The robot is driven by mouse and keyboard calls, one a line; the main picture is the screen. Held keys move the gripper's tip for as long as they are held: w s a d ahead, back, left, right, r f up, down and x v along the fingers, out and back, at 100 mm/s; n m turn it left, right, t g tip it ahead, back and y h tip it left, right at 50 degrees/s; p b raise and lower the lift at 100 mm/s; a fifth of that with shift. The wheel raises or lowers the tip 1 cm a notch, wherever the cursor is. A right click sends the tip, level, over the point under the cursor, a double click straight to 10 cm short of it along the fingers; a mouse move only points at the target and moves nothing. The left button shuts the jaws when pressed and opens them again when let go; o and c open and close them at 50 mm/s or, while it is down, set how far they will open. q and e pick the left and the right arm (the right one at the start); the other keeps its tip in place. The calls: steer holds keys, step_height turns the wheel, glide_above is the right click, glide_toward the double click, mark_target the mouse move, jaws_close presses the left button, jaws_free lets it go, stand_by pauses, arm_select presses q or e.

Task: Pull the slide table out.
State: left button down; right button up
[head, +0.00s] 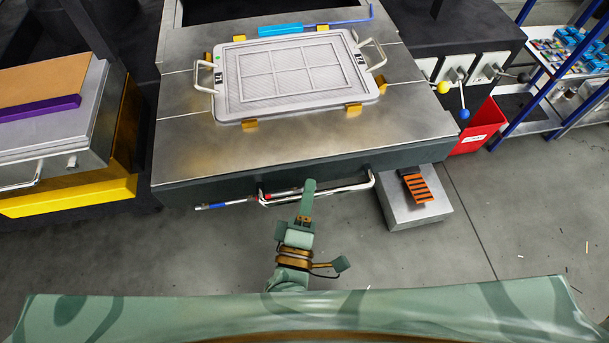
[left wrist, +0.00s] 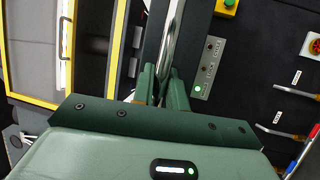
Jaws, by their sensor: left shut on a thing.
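The slide table (head: 330,140) is a broad metal plate with a dark front edge in the head view. A bright bar handle (head: 350,187) runs along the underside of its front. My left gripper (head: 308,190) is at this bar, near its middle. In the left wrist view the fingers (left wrist: 162,78) are shut on the shiny bar (left wrist: 173,40), which passes between them. A grey framed plate (head: 290,72) with two handles lies on the table between yellow-brown blocks. My right gripper is not in view.
A red and blue-tipped tool (head: 225,204) shows left of the handle. A grey step block (head: 415,205) with an orange grated pad stands right of it on the floor. A red bin (head: 482,128) is farther right. A yellow-based cabinet (head: 70,195) flanks the left.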

arm_select(q)
steer(key=shift+s+d+f, duration=0.1)
steer(key=shift+s+f, duration=0.05)
steer(key=shift+s, duration=0.6)
steer(key=c, duration=1.4)
jaws_free()
steer(key=shift+w, duration=0.1)
